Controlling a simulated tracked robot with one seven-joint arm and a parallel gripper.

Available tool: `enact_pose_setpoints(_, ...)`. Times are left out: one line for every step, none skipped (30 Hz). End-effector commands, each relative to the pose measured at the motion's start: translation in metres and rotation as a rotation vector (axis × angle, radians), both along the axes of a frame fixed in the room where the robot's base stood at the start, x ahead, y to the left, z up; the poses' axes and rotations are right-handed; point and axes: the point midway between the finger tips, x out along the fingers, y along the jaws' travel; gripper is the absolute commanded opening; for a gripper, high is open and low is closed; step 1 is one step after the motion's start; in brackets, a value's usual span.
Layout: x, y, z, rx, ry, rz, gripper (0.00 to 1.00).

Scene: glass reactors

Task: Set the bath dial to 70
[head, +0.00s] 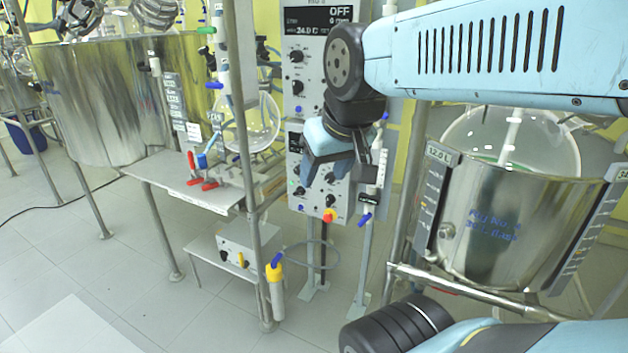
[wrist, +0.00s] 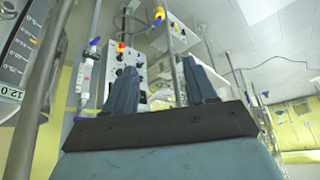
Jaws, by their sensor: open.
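A grey control panel (head: 306,105) stands upright at the centre of the head view, with black dials on its front. Its upper display reads OFF and about 24.0 C. An upper dial (head: 297,56) and a second dial (head: 297,87) are visible; I cannot tell which is the bath dial or read their settings. My gripper (head: 337,172) is in front of the lower panel and hides part of it. In the wrist view my gripper (wrist: 164,76) is open and empty, and the panel (wrist: 125,62) appears behind the left finger. I see no contact with a dial.
A red and yellow button (head: 328,215) sits low on the panel. A steel vessel (head: 480,225) is to the right and a large steel bath (head: 95,110) to the left. A metal post (head: 245,150) and a round flask (head: 250,122) stand left of the panel. Floor is clear front left.

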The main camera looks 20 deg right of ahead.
Motion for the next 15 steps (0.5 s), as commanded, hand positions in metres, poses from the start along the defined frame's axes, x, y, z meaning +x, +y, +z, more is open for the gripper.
enact_pose_setpoints(0.006, 0.001, -0.001, 0.005, -0.001, 0.010, 0.61)
enact_pose_setpoints(0.011, 0.002, -0.002, 0.007, -0.004, 0.020, 0.64)
enact_pose_setpoints(0.019, 0.000, -0.003, 0.011, -0.010, 0.034, 0.67)
enact_pose_setpoints(0.026, 0.000, -0.004, 0.013, -0.015, 0.047, 0.69)
enact_pose_setpoints(0.034, 0.001, -0.006, 0.017, -0.023, 0.061, 0.69)
enact_pose_setpoints(0.047, 0.002, -0.008, 0.022, -0.033, 0.082, 0.69)
enact_pose_setpoints(0.056, 0.003, -0.010, 0.023, -0.041, 0.100, 0.69)
enact_pose_setpoints(0.066, 0.004, -0.013, 0.025, -0.050, 0.116, 0.69)
enact_pose_setpoints(0.080, 0.005, -0.016, 0.025, -0.063, 0.136, 0.69)
enact_pose_setpoints(0.090, 0.006, -0.019, 0.025, -0.074, 0.150, 0.69)
enact_pose_setpoints(0.100, 0.007, -0.021, 0.024, -0.084, 0.163, 0.69)
enact_pose_setpoints(0.113, 0.008, -0.025, 0.021, -0.098, 0.180, 0.69)
enact_pose_setpoints(0.123, 0.008, -0.029, 0.017, -0.108, 0.191, 0.69)
enact_pose_setpoints(0.132, 0.008, -0.032, 0.013, -0.118, 0.201, 0.69)
enact_pose_setpoints(0.145, 0.008, -0.038, 0.004, -0.130, 0.215, 0.69)
